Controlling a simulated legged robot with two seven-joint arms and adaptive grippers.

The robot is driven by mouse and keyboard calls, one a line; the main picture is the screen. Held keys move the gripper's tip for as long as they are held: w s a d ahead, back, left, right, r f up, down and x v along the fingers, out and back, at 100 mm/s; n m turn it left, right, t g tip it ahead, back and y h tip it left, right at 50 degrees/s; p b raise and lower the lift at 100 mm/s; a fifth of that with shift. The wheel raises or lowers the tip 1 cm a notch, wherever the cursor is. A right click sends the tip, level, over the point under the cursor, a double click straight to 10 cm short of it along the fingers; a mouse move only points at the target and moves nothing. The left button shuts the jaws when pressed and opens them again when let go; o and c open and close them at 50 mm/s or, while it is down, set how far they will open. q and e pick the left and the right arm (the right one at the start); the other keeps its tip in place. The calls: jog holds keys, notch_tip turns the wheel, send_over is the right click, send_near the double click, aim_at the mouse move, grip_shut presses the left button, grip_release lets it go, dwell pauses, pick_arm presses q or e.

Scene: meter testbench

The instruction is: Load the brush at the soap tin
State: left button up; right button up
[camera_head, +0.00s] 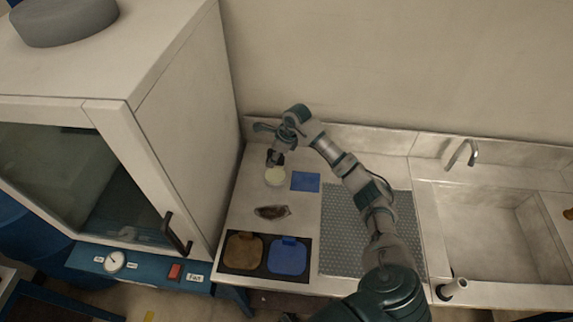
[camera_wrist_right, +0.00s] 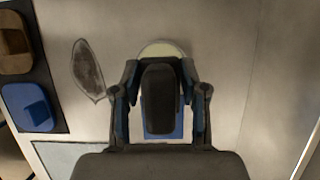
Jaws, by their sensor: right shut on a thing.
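The soap tin (camera_head: 275,177) is a small round, pale-topped tin on the left part of the counter. In the wrist view its pale top (camera_wrist_right: 162,47) shows partly behind my fingers. My right gripper (camera_head: 276,158) is over the tin, pointing down. In the wrist view the right gripper (camera_wrist_right: 160,78) is shut on a dark, rounded oblong thing, which looks like the back of the brush (camera_wrist_right: 160,95). The bristles are hidden, so I cannot tell whether they touch the soap. My left gripper is not in view.
A blue square (camera_head: 305,181) lies right of the tin. A dark oval piece (camera_head: 272,212) lies nearer, before a black tray (camera_head: 266,268) with brown and blue pads. A grey mat (camera_head: 345,240) and a sink (camera_head: 490,235) are to the right. A tall cabinet (camera_head: 185,120) borders the left.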

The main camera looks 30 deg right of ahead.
jog(key=shift+w+a, duration=0.1)
jog(key=shift+w, duration=0.05)
jog(key=shift+f, duration=0.2)
notch_tip(320, 180, down, 4)
jog(key=b, duration=0.3)
jog(key=shift+f, duration=0.2)
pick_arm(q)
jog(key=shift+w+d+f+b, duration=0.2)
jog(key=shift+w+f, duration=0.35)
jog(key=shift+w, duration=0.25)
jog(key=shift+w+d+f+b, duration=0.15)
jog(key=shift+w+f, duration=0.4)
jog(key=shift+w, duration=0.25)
pick_arm(e)
jog(key=shift+f, duration=0.45)
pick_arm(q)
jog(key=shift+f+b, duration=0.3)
pick_arm(e)
jog(key=shift+f, duration=0.45)
jog(key=shift+r, duration=0.1)
